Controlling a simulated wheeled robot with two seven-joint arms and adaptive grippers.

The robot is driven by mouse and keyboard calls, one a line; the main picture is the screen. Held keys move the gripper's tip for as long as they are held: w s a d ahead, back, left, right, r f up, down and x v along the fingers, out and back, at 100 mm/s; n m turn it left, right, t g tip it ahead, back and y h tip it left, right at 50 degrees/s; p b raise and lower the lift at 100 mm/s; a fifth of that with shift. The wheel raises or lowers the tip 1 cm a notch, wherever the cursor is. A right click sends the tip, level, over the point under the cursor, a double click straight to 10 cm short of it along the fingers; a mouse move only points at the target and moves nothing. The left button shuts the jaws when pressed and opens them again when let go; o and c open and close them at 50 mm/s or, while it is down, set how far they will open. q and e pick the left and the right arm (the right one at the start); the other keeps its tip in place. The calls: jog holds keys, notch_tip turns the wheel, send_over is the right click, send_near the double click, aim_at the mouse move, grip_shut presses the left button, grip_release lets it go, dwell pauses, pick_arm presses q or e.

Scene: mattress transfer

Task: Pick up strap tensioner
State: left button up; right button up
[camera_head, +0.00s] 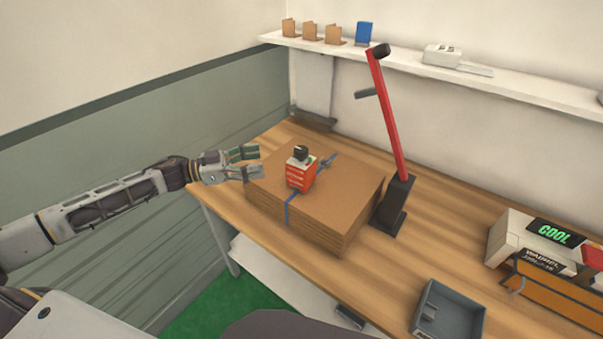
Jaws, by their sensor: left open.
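A small red device with a black knob on top, which looks like the strap tensioner (300,174), stands upright on a stack of flat brown cardboard (345,200). A blue strap (288,208) runs over the stack, passing at the device. My left gripper (257,163) reaches in from the left with its fingers apart and empty. Its fingertips point right, toward the red device, with a gap between them and it. They appear near the left corner of the stack; their height above it is hard to tell. My right gripper is not in view.
A tall red lever on a black base (396,205) stands right of the stack. A grey bin (450,312) sits at the front, and a white machine with a green "COOL" display (510,240) at right. A shelf (400,60) runs along the back wall. Bare wooden table (445,230) lies between.

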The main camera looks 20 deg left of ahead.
aim_at(301, 173)
pick_arm(q)
jog(key=shift+w+d, duration=0.1)
jog(key=shift+w, duration=0.05)
dwell(0.5)
jog(key=x, duration=0.8)
jog(key=shift+p, duration=0.4)
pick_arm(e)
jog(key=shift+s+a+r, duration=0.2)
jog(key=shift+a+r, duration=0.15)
pick_arm(q)
jog(key=shift+w+d, duration=0.1)
jog(key=shift+d, duration=0.15)
